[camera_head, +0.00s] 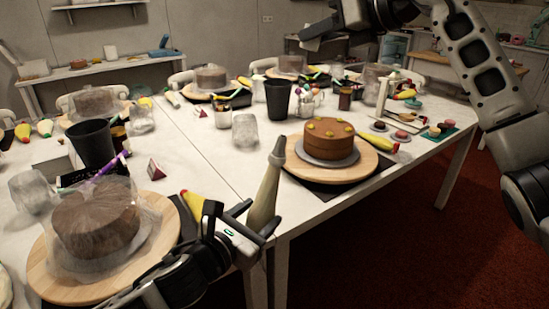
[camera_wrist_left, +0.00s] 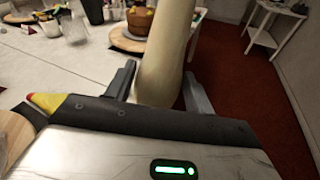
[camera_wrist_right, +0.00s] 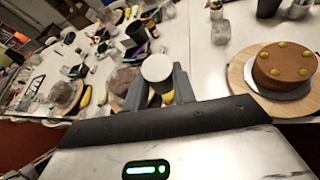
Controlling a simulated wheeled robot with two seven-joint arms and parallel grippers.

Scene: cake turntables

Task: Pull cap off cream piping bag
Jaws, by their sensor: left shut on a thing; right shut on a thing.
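The cream piping bag (camera_head: 265,195) is pale and stands nearly upright, its narrow grey tip (camera_head: 279,148) pointing up and bare. My left gripper (camera_head: 255,218) is shut around the bag's lower part, above the table's near edge. The bag also shows between the fingers in the left wrist view (camera_wrist_left: 163,50). My right gripper (camera_head: 318,36) is high at the top of the head view, well apart from the bag. In the right wrist view it is shut on a small whitish round-ended piece (camera_wrist_right: 157,68), which looks like the cap. This piece is not distinct in the head view.
A brown cake with yellow dots (camera_head: 327,139) sits on a wooden turntable (camera_head: 368,165) right of the bag. A wrapped cake (camera_head: 95,217) stands on another turntable at left. A black cup (camera_head: 278,98) stands behind. Red floor is free at right.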

